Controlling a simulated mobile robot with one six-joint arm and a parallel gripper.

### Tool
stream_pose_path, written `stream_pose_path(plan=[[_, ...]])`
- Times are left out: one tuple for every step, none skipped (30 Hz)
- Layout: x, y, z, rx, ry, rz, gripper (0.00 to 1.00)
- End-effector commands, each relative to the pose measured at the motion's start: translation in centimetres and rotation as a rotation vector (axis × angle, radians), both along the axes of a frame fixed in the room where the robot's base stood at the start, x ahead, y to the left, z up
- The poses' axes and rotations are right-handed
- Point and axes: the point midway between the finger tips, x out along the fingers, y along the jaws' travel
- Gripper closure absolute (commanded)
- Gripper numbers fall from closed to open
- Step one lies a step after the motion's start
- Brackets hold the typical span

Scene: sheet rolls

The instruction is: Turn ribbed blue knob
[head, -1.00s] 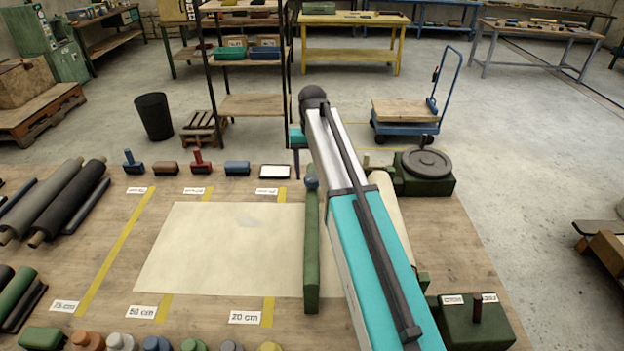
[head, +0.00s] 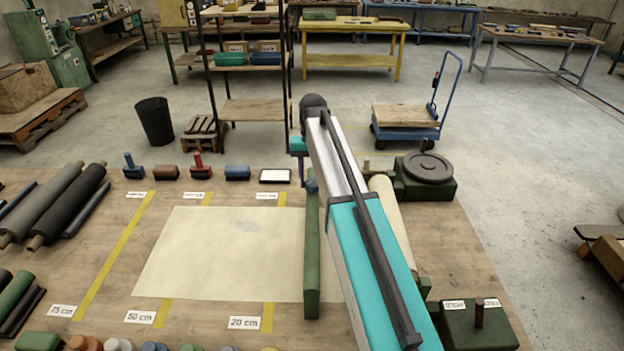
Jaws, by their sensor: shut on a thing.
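The blue knob (head: 311,187) sits at the far end of a long green bar (head: 312,255) on the wooden table; its ribs are too small to make out. My arm reaches over the table from the lower right. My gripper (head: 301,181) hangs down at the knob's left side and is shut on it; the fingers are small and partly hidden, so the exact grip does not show. A pale sheet (head: 220,250) lies flat to the left of the bar. A cream roll (head: 388,205) lies to the right, partly hidden by my arm.
A green block with a grey disc (head: 428,168) stands right of the roll, and a green box with a dark peg (head: 479,325) at the front right. Hand rollers (head: 200,168) line the table's back edge. Dark rolls (head: 70,210) lie at the left.

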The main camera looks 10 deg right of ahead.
Motion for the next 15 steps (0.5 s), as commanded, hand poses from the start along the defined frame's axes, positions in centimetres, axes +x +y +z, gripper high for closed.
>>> stream_pose_path(plan=[[0.00,0.01,0.01,0.000,0.000,-0.005,0.81],[0.01,0.01,0.01,0.000,0.000,-0.010,0.81],[0.01,0.00,0.01,0.000,0.000,-0.018,0.81],[0.01,0.00,0.01,0.000,0.000,-0.024,0.81],[0.01,0.00,0.01,0.001,0.000,-0.031,0.81],[0.02,0.00,0.01,0.001,0.000,-0.044,0.81],[0.02,-0.01,0.01,0.001,0.000,-0.055,0.81],[0.03,-0.01,0.01,0.001,0.000,-0.067,0.81],[0.04,-0.02,0.01,0.001,0.000,-0.085,0.81],[0.04,-0.02,0.01,0.001,0.000,-0.100,0.81],[0.05,-0.03,0.01,0.001,0.000,-0.117,0.81],[0.06,-0.03,0.01,0.001,0.000,-0.140,0.81],[0.06,-0.03,0.01,0.001,0.000,-0.159,0.81],[0.06,-0.03,0.01,0.001,0.000,-0.179,0.81],[0.06,-0.03,0.02,0.001,0.000,-0.208,0.81]])
